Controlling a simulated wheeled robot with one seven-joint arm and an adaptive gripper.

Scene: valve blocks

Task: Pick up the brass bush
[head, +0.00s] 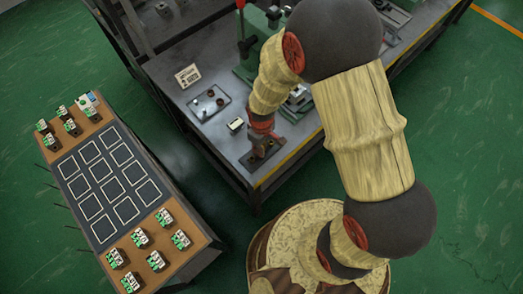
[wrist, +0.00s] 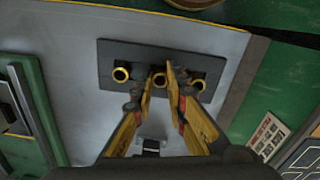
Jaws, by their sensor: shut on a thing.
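My gripper (wrist: 159,72) is shut on a brass bush (wrist: 159,81), a small gold ring seen between the fingertips in the wrist view. The bush is over the middle of a dark rectangular plate (wrist: 148,52). I cannot tell whether it is still seated there or lifted. In the head view my gripper (head: 260,147) points down at the same plate (head: 268,160) near the bench's front edge; the bushes are too small to make out there.
The grey bench (head: 227,142) also carries a small tray with round parts (head: 208,103), a small white block (head: 235,125), a sign card (head: 188,76) and a green machine (head: 255,62). A separate wooden table (head: 190,236) at left holds several valve blocks around a dark marked board.

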